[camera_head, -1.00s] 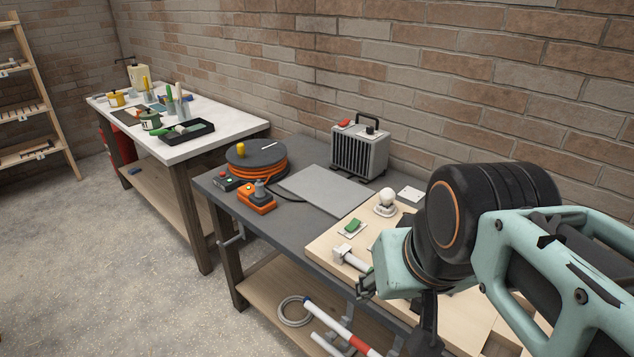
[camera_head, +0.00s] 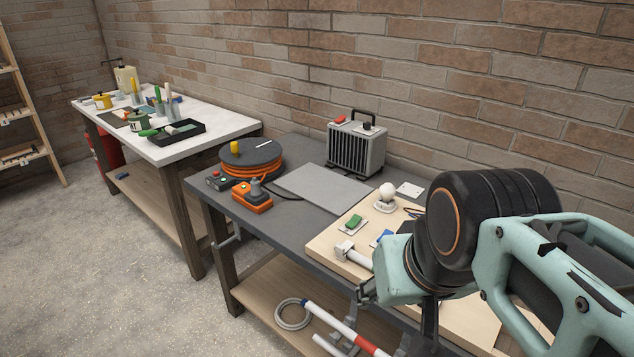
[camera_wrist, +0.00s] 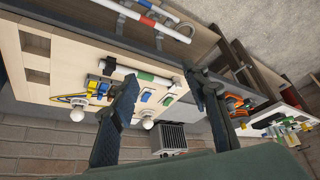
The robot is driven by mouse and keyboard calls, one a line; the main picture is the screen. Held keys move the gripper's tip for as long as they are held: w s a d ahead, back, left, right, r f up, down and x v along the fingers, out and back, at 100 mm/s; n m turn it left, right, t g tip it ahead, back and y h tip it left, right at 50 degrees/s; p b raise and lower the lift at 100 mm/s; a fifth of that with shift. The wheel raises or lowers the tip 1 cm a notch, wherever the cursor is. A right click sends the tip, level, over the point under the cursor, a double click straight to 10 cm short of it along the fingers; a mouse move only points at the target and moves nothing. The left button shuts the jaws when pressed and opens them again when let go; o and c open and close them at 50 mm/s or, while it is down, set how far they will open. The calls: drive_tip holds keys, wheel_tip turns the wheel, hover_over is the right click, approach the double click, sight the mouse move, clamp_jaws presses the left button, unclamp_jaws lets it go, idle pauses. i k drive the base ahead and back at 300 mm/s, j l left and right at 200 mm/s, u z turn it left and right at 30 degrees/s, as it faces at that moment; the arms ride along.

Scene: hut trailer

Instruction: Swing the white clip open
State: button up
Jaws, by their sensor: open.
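I cannot tell a separate white clip from the tube's fittings at this size. My gripper (camera_wrist: 163,78) is open, its dark fingers spread either side of the tube's right part in the picture. The fingers look apart from the tube, and nothing shows between them in grip. In the head view my arm hides much of the board.
The board also carries a green switch (camera_head: 353,221), a blue switch (camera_head: 383,237) and a white bulb (camera_head: 386,196). A heater (camera_head: 356,149) and orange cable reel (camera_head: 252,160) stand on the grey bench (camera_head: 290,215). Pipes (camera_head: 340,325) lie on the shelf below. Floor at left is clear.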

sight(343, 248)
drive_tip(key=i+j+z, duration=0.2)
drive_tip(key=j, duration=0.2)
drive_tip(key=i+j+z, duration=0.15)
drive_tip(key=j, duration=0.25)
drive_tip(key=i+j+z, duration=0.2)
drive_tip(key=j, duration=0.25)
drive_tip(key=i+j+z, duration=0.15)
drive_tip(key=j, duration=0.3)
drive_tip(key=j+z, duration=0.2)
drive_tip(key=j, duration=0.25)
drive_tip(key=i+j+z, duration=0.15)
drive_tip(key=j, duration=0.35)
